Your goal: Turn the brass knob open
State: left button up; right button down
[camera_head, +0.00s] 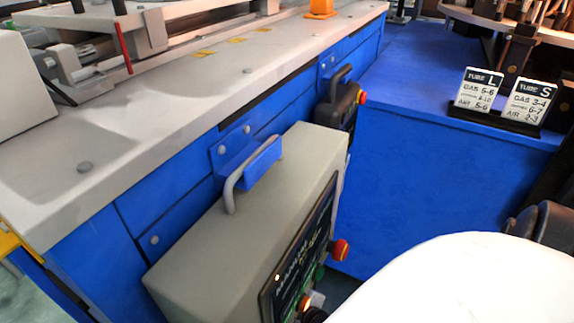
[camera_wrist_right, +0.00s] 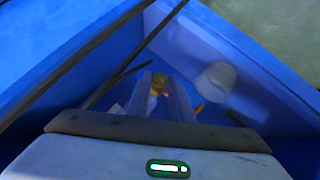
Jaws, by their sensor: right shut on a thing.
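The brass knob (camera_wrist_right: 158,82) shows as a small yellow-gold piece between the fingertips of my right gripper (camera_wrist_right: 161,91) in the right wrist view. The gripper is shut on it, and the fingers cover part of the knob. How far the knob is turned cannot be told. In the head view neither the knob nor the right gripper can be made out. My left gripper is in neither view.
In the wrist view, blue walls meet in a corner around the gripper, with dark bars (camera_wrist_right: 88,52) at left and a pale rounded object (camera_wrist_right: 215,78) at right. The head view shows a grey control box (camera_head: 225,190), a grey-topped blue bench (camera_head: 150,120) and two TUBE cards (camera_head: 478,88).

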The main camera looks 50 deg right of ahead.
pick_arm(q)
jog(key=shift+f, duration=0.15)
pick_arm(e)
jog(key=shift+a, duration=0.15)
jog(key=c, duration=1.6)
grip_release()
jog(key=shift+w, duration=0.1)
pick_arm(q)
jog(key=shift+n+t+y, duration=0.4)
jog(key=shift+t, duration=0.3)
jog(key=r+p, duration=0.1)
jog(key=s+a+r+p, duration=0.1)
jog(key=p, duration=0.1)
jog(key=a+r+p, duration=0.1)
jog(key=p, duration=0.1)
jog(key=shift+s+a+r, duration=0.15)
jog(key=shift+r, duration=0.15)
pick_arm(e)
jog(key=v, duration=1)
jog(key=shift+a, duration=0.15)
jog(key=shift+s, duration=0.25)
